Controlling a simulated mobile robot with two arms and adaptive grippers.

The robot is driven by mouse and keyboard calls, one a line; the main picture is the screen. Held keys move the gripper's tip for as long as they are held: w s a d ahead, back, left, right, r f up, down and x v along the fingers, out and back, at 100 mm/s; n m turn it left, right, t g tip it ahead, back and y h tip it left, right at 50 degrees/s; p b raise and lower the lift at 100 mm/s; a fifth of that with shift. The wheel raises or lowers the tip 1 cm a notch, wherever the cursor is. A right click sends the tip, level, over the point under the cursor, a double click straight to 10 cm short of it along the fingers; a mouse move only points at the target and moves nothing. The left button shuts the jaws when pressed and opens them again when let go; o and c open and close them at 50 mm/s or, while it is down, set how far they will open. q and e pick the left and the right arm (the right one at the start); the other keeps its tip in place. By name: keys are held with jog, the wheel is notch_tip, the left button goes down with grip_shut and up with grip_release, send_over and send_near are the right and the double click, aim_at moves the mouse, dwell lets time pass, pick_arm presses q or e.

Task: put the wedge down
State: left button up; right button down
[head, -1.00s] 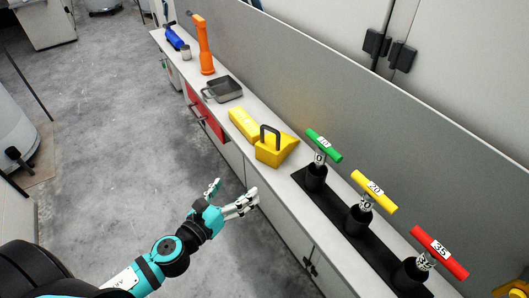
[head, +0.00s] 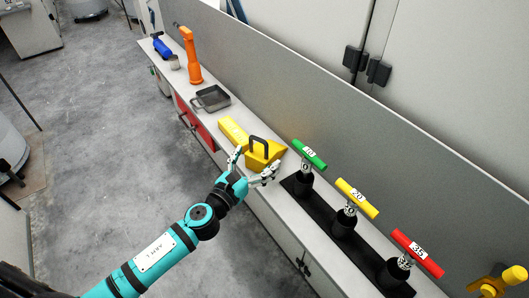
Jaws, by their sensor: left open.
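The yellow wedge (head: 271,153) with a black loop handle (head: 258,146) rests on the long light bench (head: 240,105), its slope falling to the right. My left gripper (head: 252,167) is open and empty at the bench's front edge, just in front of the wedge. Its fingers are spread and overlap the wedge's lower near side in the picture. I cannot tell whether they touch it. My right gripper is not in view.
A long yellow block (head: 232,131) lies left of the wedge. Beyond are a grey pan (head: 211,99), an orange item (head: 191,60) and a blue item (head: 162,47). Green (head: 309,155), yellow (head: 356,198) and red (head: 417,253) T-handled tools stand to the right. A grey panel (head: 330,110) backs the bench.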

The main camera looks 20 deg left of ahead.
pick_arm(q)
jog(key=x, duration=0.5)
jog(key=shift+w+a+f, duration=0.1)
jog(key=shift+w+f, duration=0.05)
jog(key=shift+f, duration=0.15)
jog(key=c, duration=1.4)
jog(key=shift+r, duration=0.1)
jog(key=shift+c, duration=0.7)
jog(key=shift+r+p, duration=0.1)
jog(key=shift+p, duration=0.2)
